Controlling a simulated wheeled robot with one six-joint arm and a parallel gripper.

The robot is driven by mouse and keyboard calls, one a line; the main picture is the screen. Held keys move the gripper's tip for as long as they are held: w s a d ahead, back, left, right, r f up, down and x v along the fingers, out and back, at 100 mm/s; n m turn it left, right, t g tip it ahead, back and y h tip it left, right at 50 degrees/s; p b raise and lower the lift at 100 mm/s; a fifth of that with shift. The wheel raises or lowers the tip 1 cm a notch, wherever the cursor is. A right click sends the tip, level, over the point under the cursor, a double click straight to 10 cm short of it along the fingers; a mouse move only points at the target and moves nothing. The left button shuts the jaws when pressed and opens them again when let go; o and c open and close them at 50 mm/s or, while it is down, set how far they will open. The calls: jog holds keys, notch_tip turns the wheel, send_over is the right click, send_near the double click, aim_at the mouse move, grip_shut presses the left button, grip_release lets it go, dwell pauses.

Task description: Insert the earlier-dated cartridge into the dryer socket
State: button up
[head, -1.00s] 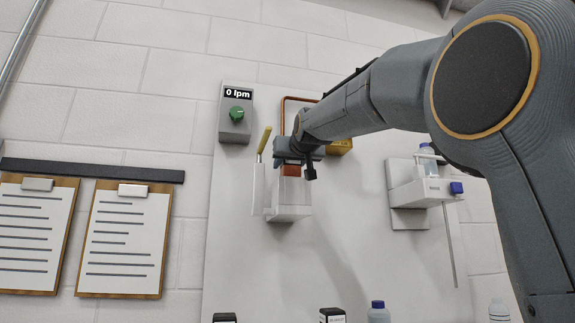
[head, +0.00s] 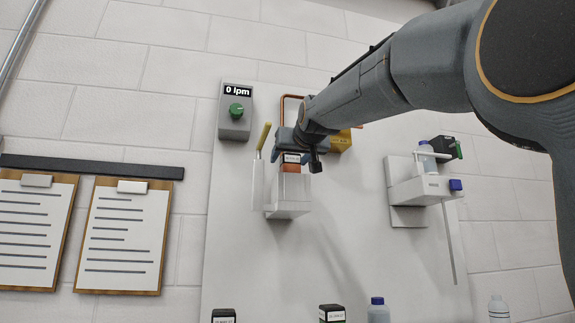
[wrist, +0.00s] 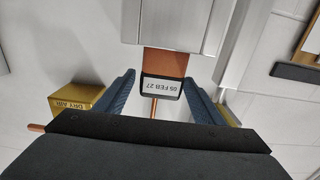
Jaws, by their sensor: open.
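A cartridge with a black cap and orange body (head: 291,168) sits in the white dryer socket (head: 289,210) on the wall panel. In the wrist view its cap label reads "05 FEB 27" (wrist: 161,86), and its orange part enters the grey socket body (wrist: 175,22). My gripper (head: 293,152) is at the cap; in the wrist view its blue fingers (wrist: 160,80) stand apart, one on each side of the cap. Two black-capped cartridges stand at the bottom edge, left (head: 223,316) and right (head: 332,313); their dates are too small to read.
A yellow-handled lever (head: 263,140) is close left of the socket. A "0 lpm" flow box (head: 235,112) is above left. A yellow dry-air box (head: 341,140) and copper pipe are behind my arm. A white bracket (head: 410,192) with a bottle and a black-and-green item is at right.

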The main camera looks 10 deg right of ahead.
aim_at(293, 155)
jog(key=shift+s+b, duration=0.3)
jog(key=shift+s, duration=1.8)
